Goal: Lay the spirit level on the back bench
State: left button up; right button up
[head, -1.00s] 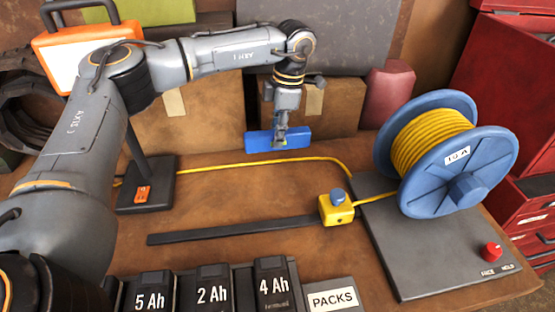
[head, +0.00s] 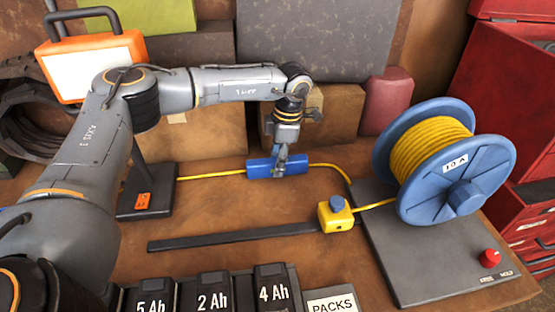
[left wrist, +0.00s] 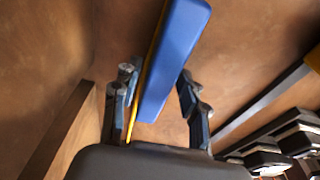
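The spirit level, a short blue bar (head: 262,168), is at the far middle of the brown bench (head: 215,212). It also shows in the left wrist view (left wrist: 172,55), running between the fingers. My left gripper (head: 281,158) reaches down from above and appears shut on the bar near its middle; in the left wrist view its fingers (left wrist: 160,85) stand on either side of it. The bar lies over or just above the yellow cable; I cannot tell whether it touches the bench. My right gripper is out of view.
A yellow cable (head: 210,177) crosses the bench from a blue reel (head: 455,160) on a grey plate. A yellow box (head: 336,216) and dark strip (head: 235,237) lie in front. Battery packs (head: 213,292) line the near edge. Cardboard boxes (head: 335,115) stand behind.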

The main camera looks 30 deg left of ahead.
pick_arm(q)
jog(key=shift+r, duration=0.45)
notch_tip(320, 180, up, 11)
jog(key=w+d+b, duration=0.1)
jog(key=shift+d+r, duration=0.15)
jog(key=shift+d, duration=0.1)
